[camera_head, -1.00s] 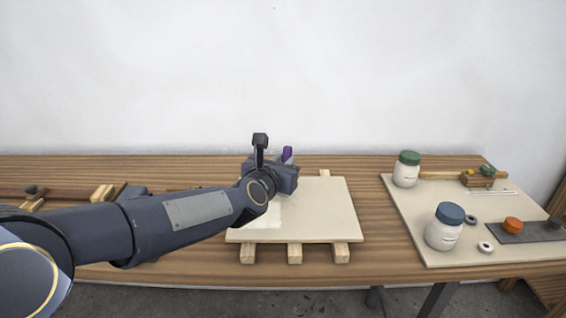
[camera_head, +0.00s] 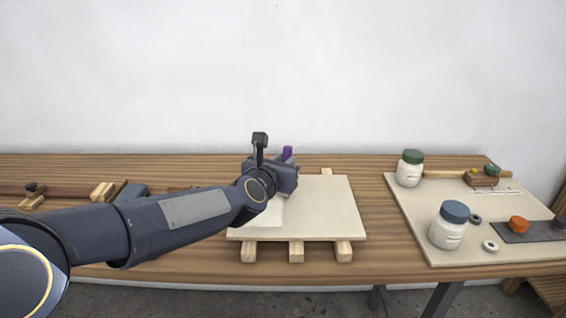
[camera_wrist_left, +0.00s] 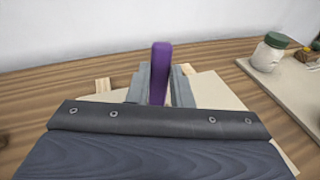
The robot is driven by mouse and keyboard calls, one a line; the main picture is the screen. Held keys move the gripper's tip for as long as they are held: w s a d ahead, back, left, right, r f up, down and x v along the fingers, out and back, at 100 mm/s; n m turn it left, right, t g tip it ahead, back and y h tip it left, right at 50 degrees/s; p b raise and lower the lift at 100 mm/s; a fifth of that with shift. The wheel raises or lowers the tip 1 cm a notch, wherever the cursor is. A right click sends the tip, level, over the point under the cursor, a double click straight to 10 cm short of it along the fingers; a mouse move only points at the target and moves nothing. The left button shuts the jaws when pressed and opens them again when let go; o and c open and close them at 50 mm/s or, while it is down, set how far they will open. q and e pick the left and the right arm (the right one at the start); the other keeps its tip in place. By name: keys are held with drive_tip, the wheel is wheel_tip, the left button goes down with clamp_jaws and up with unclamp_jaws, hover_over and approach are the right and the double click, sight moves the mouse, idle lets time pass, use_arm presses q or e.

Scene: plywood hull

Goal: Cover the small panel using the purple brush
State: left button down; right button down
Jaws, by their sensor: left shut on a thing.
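My left gripper (camera_head: 287,170) is over the back of the small panel and is shut on the purple brush. The brush's purple handle (camera_head: 288,153) rises from between the fingers, and it also shows in the left wrist view (camera_wrist_left: 160,72). The brush's bristles are hidden behind my gripper. The small panel (camera_head: 325,208) is a cream board lying flat on wooden battens. A paler patch shows on its left part, beside my wrist. My right gripper is not in view.
A larger cream board (camera_head: 410,215) on the right of the workbench holds a green-lidded jar (camera_head: 409,170), a blue-lidded jar (camera_head: 448,227), an orange lid (camera_head: 518,224) and small rings. Wooden pieces (camera_head: 103,191) lie at the left. A white wall stands behind.

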use_arm(q)
drive_tip(key=shift+f, duration=0.25)
drive_tip(key=shift+a+b, duration=0.2)
drive_tip(key=shift+b, duration=0.15)
drive_tip(key=shift+a+b, duration=1.2)
drive_tip(key=shift+a, duration=0.75)
drive_tip(key=shift+a+f, duration=0.1)
drive_tip(key=shift+a+b, duration=0.6)
drive_tip(key=shift+a, duration=0.3)
drive_tip(key=shift+a, duration=0.1)
drive_tip(key=shift+a+b, duration=0.55)
drive_tip(key=shift+a, duration=0.35)
